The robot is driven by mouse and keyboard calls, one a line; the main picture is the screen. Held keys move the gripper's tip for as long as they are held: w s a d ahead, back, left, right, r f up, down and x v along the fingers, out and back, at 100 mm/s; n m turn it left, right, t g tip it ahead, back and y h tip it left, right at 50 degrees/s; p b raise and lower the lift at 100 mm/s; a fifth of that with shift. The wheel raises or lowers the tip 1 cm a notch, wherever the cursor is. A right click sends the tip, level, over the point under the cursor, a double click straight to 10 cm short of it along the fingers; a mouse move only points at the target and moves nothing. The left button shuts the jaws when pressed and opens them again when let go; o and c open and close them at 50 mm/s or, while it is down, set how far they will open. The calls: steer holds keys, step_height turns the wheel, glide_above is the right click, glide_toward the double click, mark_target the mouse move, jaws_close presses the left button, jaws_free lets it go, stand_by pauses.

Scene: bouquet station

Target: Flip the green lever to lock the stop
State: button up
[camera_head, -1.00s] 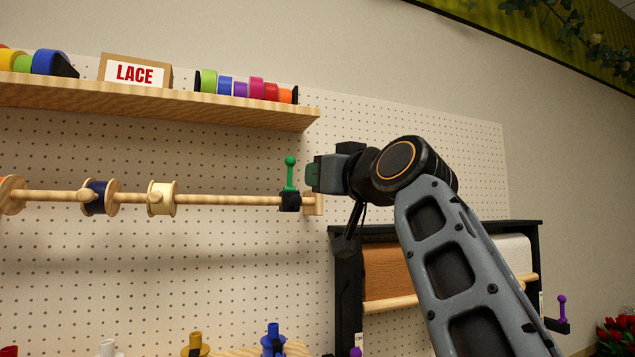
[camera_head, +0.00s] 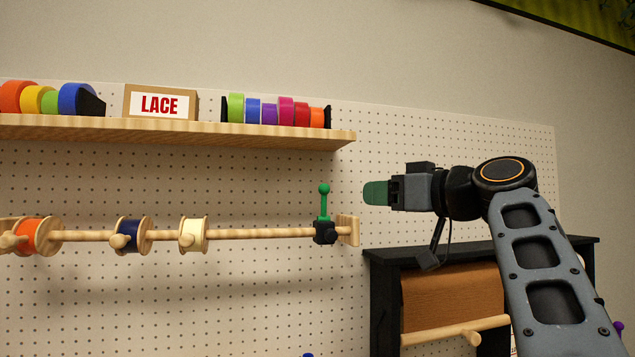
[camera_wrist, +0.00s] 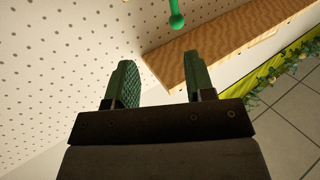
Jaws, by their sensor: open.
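The green lever (camera_head: 324,203) stands upright with its ball end up, on a black stop (camera_head: 325,232) near the right end of the wooden rod (camera_head: 240,233). My gripper (camera_head: 367,193) is to the right of the lever in the head view, at about the height of its upper half, with a visible gap between. In the wrist view the green lever (camera_wrist: 176,20) shows at the top edge, beyond the fingertips and between their lines. The two green fingers (camera_wrist: 125,84) are spread apart with nothing between them. The black stop is out of the wrist view.
Ribbon spools, orange (camera_head: 37,236), navy (camera_head: 131,234) and cream (camera_head: 194,234), hang on the rod. A wooden shelf (camera_head: 190,131) with ribbon rolls and a LACE sign (camera_head: 160,104) is above. A black paper-roll rack (camera_head: 384,300) stands below my arm. The pegboard (camera_head: 200,300) is behind.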

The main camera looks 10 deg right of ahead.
mark_target(323, 193)
steer(key=shift+n+g+y, duration=0.3)
steer(key=shift+n+y, duration=0.2)
steer(key=shift+n, duration=0.2)
steer(key=p+x, duration=0.1)
steer(key=x, duration=0.3)
steer(key=p+x, duration=0.2)
steer(key=x, duration=0.2)
steer(key=a+p+x, duration=0.1)
steer(key=x, duration=0.3)
steer(key=shift+s+a, duration=0.15)
steer(key=shift+a, duration=0.15)
steer(key=shift+p+x, duration=0.45)
steer(key=shift+x, duration=0.35)
steer(key=shift+f, duration=0.2)
steer(key=shift+c, duration=0.2)
jaws_close()
